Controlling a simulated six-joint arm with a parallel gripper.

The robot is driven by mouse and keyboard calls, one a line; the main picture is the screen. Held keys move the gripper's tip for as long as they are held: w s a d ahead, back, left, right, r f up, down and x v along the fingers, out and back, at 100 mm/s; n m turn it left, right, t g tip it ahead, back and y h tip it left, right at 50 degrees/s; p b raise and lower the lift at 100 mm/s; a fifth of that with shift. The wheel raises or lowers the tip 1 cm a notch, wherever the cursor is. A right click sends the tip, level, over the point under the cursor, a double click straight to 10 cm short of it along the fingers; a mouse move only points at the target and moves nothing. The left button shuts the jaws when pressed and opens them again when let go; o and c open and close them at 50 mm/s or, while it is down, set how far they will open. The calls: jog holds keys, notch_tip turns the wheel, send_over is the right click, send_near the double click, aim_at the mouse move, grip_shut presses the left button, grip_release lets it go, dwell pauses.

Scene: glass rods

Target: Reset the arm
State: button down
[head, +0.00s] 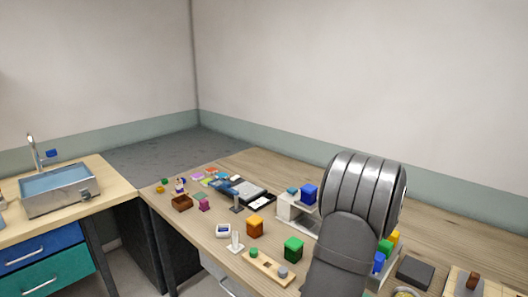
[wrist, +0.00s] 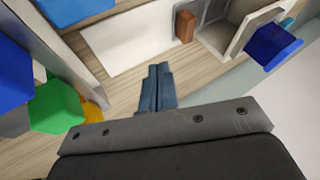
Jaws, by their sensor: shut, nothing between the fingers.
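My gripper (wrist: 157,88) shows in the wrist view with its two dark fingers closed against each other and nothing between them. It points over a pale panel and wood surface. In the head view my grey arm rises at the right of the table and hides part of it; the fingers are hidden there. The wooden table (head: 225,172) bears many small objects.
A dark grey block (head: 414,273) lies right of my arm. A sink (head: 60,192) stands far left.

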jog(key=x, duration=0.8)
jog(key=w, duration=0.1)
jog(key=a+f, duration=0.1)
jog(key=w, duration=0.1)
jog(key=shift+w+a+f, duration=0.25)
jog(key=shift+w+a, duration=0.1)
jog(key=shift+a, duration=0.05)
jog(key=shift+w+a, duration=0.55)
